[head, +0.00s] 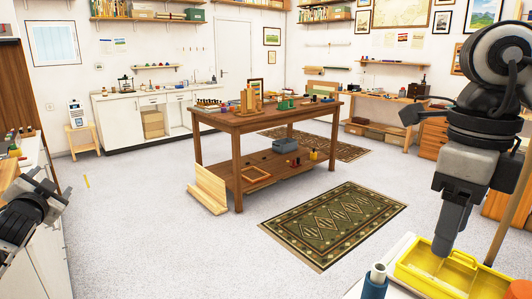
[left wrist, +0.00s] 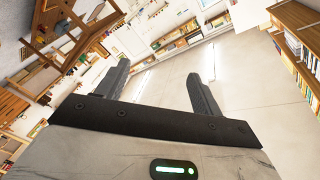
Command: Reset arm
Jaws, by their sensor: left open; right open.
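My left gripper (head: 48,192) shows at the left edge in the head view, over the end of a white counter. It also shows in the left wrist view (left wrist: 160,80), where its two dark fingers stand wide apart with nothing between them. My right gripper (head: 443,245) hangs down at the right of the head view, its tip in front of a yellow tray (head: 408,272). I see it side-on and nothing shows in it; whether it touches the tray I cannot tell.
A wooden workbench (head: 236,125) with frames and tools stands mid-room. A patterned green rug (head: 335,222) lies on the grey floor. A blue bottle (head: 375,280) with a pale top stands beside the tray.

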